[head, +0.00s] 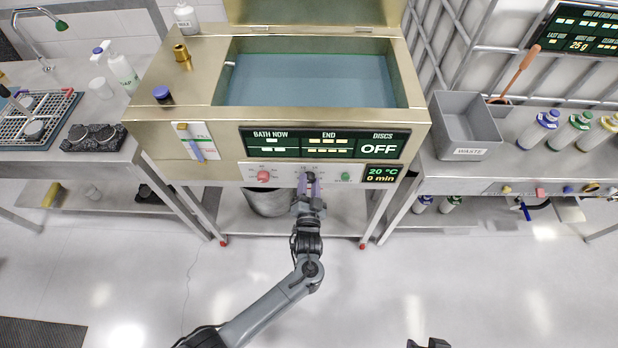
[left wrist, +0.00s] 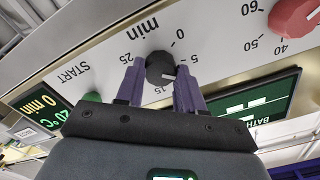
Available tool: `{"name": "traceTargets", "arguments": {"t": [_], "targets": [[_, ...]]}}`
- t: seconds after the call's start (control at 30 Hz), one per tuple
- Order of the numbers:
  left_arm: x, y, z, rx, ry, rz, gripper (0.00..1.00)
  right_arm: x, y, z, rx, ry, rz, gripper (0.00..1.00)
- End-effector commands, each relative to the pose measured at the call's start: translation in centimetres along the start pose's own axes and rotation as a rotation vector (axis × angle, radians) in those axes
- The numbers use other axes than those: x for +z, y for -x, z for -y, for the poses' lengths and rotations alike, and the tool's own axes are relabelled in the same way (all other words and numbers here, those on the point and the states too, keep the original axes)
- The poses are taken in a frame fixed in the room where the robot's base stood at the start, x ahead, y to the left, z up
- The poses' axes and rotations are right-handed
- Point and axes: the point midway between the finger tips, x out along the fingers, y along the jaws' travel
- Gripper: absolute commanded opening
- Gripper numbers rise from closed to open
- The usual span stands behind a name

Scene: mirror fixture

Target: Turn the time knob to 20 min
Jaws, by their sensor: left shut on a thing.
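The time knob (left wrist: 160,68) is a dark round knob with a white pointer mark, on the pale control strip of the bath. Numbers up to 25 and the word "min" ring it in the left wrist view, which shows them upside down. The pointer is on the side of the 5; its exact reading is unclear. My left gripper (head: 309,180) is at the strip, its purple fingers (left wrist: 187,88) shut on the knob from both sides. The fingers hide part of the scale. The small display (head: 382,173) reads 20 °C and 0 min.
A red knob (head: 263,176) and a green START button (head: 345,177) flank the time knob. The large display (head: 325,143) above shows OFF under DISCS. A grey waste bin (head: 467,126) stands to the right. A dark part of my right arm shows at the bottom edge.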

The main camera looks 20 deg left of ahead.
Motion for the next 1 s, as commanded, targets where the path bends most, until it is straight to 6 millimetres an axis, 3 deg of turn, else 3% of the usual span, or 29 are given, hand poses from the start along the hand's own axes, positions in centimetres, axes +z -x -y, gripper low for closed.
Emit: {"name": "traceTargets", "arguments": {"t": [0.3, 1.0], "targets": [[-0.3, -0.1, 0.2, 0.0, -0.303, 0.0, 0.07, -0.9, 2.8, -0.1, 0.001, 0.001, 0.0, 0.43], [-0.1, -0.1, 0.0, 0.0, -0.967, 0.0, 0.07, -1.8, 5.8, -0.4, 0.007, 0.009, 0.002, 0.43]]}}
